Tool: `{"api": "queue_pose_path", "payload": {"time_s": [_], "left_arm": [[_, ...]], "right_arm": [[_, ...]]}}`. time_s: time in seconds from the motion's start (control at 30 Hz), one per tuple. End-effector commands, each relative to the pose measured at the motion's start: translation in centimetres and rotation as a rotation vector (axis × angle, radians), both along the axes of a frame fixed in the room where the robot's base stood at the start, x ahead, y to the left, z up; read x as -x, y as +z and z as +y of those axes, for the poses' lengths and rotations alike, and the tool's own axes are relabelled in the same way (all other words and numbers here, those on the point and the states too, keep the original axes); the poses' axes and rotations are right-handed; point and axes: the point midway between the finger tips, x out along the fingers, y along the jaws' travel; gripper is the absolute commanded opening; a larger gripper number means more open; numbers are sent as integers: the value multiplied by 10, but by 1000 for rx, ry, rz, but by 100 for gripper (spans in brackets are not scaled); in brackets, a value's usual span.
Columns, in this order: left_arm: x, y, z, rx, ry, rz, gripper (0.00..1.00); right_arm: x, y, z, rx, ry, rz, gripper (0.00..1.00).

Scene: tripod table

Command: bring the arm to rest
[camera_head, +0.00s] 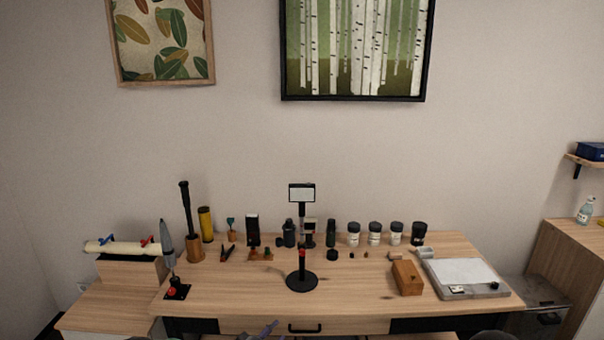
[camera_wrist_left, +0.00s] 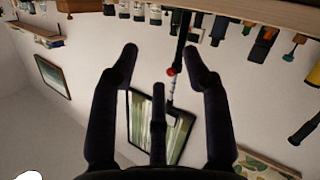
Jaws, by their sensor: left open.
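My left gripper (camera_head: 264,330) shows only in part at the bottom edge of the head view, in front of the table's drawer. In the left wrist view its dark fingers (camera_wrist_left: 160,52) are spread wide with nothing between them. That view is upside down, with the wooden tabletop edge (camera_wrist_left: 270,14) at the top and apart from the fingers. The wooden table (camera_head: 235,290) stands beyond the gripper in the head view. My right gripper is not in view.
A black stand with a round base (camera_head: 302,282) is near the table's middle. A wooden box (camera_head: 407,278) and a grey tray (camera_head: 467,290) are at the right. Several jars and tools line the back. A red-based tool (camera_head: 177,291) stands front left. The front middle of the tabletop is clear.

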Motion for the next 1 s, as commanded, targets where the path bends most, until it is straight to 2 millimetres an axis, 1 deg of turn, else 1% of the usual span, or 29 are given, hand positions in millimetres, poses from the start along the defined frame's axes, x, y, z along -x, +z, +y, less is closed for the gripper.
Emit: {"api": "queue_pose_path", "payload": {"time_s": [0.03,0.07,0.1,0.17,0.2,0.27,0.3,0.37,0.4,0.47,0.5,0.57,0.6,0.7,0.8,0.83,0.9,1.0], "left_arm": [[23,-25,1,-23,21,86,48],[36,-39,2,-39,34,135,48],[55,-57,3,-62,46,201,48],[86,-82,4,-94,59,300,48],[108,-97,5,-115,65,365,48],[142,-116,6,-145,68,461,48],[165,-128,6,-165,66,524,48],[202,-142,6,-193,59,619,48],[227,-151,6,-210,52,681,48],[265,-160,6,-235,38,773,48],[290,-164,5,-249,28,831,48],[326,-169,5,-268,9,915,48],[348,-170,4,-279,-4,964,48],[394,-170,3,-300,-33,1066,48],[424,-167,3,-311,-55,1133,48],[429,-167,3,-312,-58,1146,48],[438,-165,2,-316,-66,1166,48],[443,-165,2,-317,-70,1176,48]], "right_arm": [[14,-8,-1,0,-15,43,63],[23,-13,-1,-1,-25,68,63],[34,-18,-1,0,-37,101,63],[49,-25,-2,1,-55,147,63],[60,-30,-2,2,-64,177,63],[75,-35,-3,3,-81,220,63],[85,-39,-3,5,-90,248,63],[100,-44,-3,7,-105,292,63],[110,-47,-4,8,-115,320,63],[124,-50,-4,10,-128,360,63],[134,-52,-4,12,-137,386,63],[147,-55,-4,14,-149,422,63],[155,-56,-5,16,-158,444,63],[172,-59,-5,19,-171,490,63],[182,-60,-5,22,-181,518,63],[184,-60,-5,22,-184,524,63],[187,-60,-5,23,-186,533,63],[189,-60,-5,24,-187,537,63]]}}
